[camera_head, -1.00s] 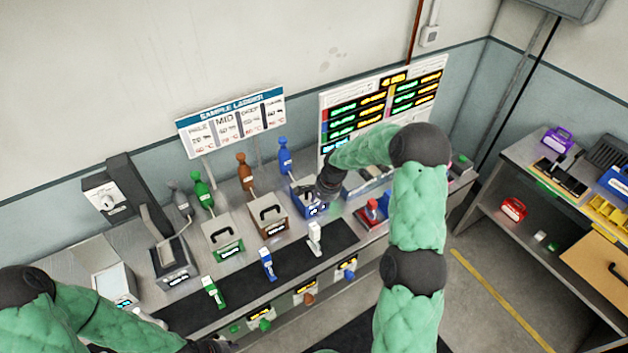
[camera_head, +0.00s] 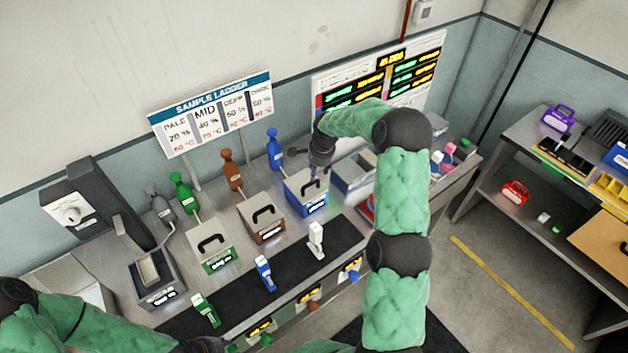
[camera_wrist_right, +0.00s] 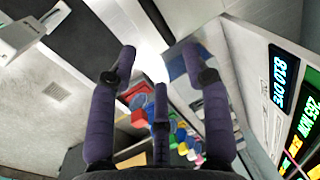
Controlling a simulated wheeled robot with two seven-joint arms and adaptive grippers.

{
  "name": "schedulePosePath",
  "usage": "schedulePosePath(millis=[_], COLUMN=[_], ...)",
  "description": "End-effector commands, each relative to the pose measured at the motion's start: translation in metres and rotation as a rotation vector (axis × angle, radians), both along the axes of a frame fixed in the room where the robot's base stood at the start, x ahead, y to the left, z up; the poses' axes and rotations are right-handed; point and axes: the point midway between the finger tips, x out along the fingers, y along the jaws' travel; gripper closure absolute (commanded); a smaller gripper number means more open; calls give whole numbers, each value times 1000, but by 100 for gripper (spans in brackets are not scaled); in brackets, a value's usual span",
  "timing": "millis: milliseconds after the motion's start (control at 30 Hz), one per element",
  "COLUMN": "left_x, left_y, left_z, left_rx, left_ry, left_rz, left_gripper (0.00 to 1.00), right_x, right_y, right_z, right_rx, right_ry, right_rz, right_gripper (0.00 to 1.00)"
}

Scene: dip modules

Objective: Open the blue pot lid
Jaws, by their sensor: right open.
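The blue pot (camera_head: 309,207) stands on the bench in the head view, right of the brown pot. Its grey lid (camera_head: 296,184) lies on top, with a black loop handle (camera_head: 313,189). My right gripper (camera_head: 319,170) is just above and behind that handle, partly hidden by its own wrist; contact cannot be made out. In the right wrist view, the right gripper's fingers (camera_wrist_right: 158,53) are spread with nothing between them. My left gripper (camera_head: 205,345) is at the bottom edge of the head view, its fingers not clear.
A brown pot (camera_head: 268,234) and a green pot (camera_head: 219,263) stand to the left. A blue bottle (camera_head: 274,150) is behind the blue pot. A dark mat (camera_head: 284,268) runs in front with small dispensers.

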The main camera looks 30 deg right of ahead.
Motion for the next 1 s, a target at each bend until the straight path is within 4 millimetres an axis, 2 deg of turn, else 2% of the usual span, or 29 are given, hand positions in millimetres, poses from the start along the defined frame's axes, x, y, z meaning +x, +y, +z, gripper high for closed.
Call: schedulePosePath(millis=[100, 333, 500, 833, 867, 1000], left_x=[0, 0, 0, 0, 0, 0], left_y=[0, 0, 0, 0, 0, 0], left_z=[3, 6, 6, 6, 6, 6], left_rx=[0, 0, 0, 0, 0, 0], left_ry=[-1, -1, -1, -1, -1, -1], left_rz=[0, 0, 0, 0, 0, 0], left_gripper=[60, 60, 60, 60, 60, 60], right_x=[4, 11, 14, 14, 14, 14], right_y=[1, 1, 1, 2, 2, 2], right_z=[-24, -57, -69, -72, -72, -72], right_rx=[3, 1, 1, 1, 1, 1], right_ry=[3, 3, 0, 0, 0, 0], right_rz=[1, 0, 0, 0, 0, 0], right_gripper=[52, 52, 52, 52, 54, 94])
